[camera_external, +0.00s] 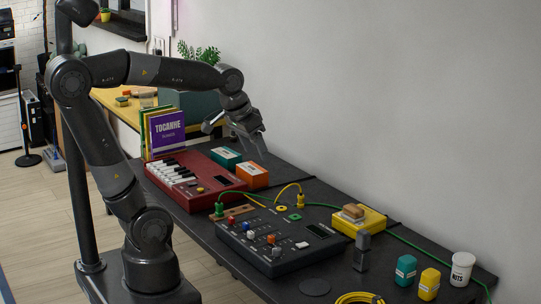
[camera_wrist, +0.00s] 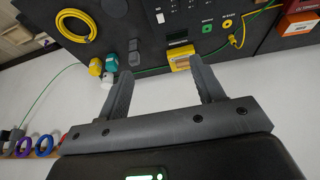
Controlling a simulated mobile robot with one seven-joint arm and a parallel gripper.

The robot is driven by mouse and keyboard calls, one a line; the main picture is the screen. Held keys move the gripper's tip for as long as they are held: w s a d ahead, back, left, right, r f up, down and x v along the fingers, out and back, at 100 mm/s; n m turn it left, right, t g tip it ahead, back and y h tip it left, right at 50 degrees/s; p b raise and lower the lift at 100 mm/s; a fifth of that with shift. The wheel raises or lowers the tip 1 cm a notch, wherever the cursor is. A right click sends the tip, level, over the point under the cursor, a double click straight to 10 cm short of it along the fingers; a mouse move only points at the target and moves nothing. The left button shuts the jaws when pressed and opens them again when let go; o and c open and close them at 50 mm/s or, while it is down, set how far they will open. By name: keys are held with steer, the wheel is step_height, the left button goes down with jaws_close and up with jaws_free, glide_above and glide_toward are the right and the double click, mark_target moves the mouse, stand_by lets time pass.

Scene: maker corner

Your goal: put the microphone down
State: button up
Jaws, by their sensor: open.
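The microphone is most likely the dark grey upright piece with a lighter grey head (camera_external: 361,252), standing on the black table (camera_external: 212,236) right of the mixer. It also shows as a dark shape in the wrist view (camera_wrist: 134,52). My gripper (camera_external: 238,138) is open and empty, raised above the table's far part, over the small boxes and well away from the microphone. In the wrist view its two fingers (camera_wrist: 162,82) are spread wide with nothing between them. Nothing touches the microphone.
On the table are a dark mixer (camera_external: 285,257) with cables, a red keyboard (camera_external: 218,197), a yellow box (camera_external: 371,221), teal (camera_external: 405,270) and yellow (camera_external: 429,284) containers, a white jar (camera_external: 462,268) and a coiled yellow cable (camera_external: 358,298). The grey wall borders the right side.

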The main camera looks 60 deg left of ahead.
steer(key=s+a+f+t, duration=0.1)
steer(key=s+a, duration=0.1)
steer(key=s, duration=0.5)
steer(key=shift+s+f, duration=0.15)
steer(key=shift+s, duration=0.05)
stand_by(0.9)
